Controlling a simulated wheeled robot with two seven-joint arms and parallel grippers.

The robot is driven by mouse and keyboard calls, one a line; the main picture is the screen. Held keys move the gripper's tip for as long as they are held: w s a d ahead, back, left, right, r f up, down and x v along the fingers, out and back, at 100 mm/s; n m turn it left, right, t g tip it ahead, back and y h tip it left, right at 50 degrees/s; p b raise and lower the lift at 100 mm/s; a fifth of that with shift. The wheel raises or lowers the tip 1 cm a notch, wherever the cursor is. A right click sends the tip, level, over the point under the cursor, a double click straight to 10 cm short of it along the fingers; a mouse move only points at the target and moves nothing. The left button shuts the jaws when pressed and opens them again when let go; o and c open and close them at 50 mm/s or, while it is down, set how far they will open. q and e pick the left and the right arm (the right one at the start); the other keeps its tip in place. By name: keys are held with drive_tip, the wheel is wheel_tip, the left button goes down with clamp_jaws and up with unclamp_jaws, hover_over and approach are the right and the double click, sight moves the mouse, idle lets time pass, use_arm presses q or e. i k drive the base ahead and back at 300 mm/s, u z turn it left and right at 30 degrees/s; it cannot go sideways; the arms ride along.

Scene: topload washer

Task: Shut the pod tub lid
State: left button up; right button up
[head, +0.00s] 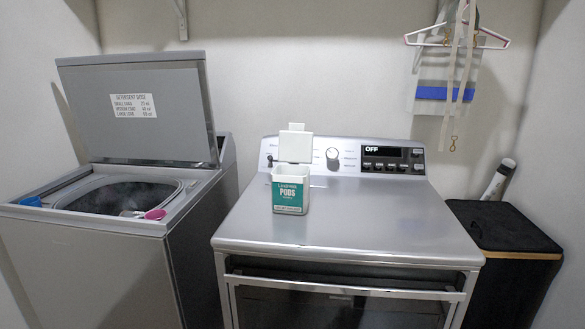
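The pod tub (290,190) is a small white and teal box labelled PODS. It stands upright on top of the dryer, left of the middle. Its white lid (295,147) is open and stands up at the back of the tub, with a small tab at its top edge. The inside of the tub is hard to make out. Neither my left gripper nor my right gripper shows in the head view.
The dryer top (350,215) is clear around the tub, with a control panel (390,159) behind. At left, the topload washer (95,270) has its lid (135,105) raised. A black hamper (505,235) stands at right. A hanger (480,40) hangs on the wall.

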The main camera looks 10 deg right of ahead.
sight(295, 145)
drive_tip(key=u, duration=0.15)
drive_tip(key=k, duration=0.35)
drive_tip(key=z, duration=0.95)
drive_tip(key=i, duration=0.75)
drive_tip(key=u, duration=0.05)
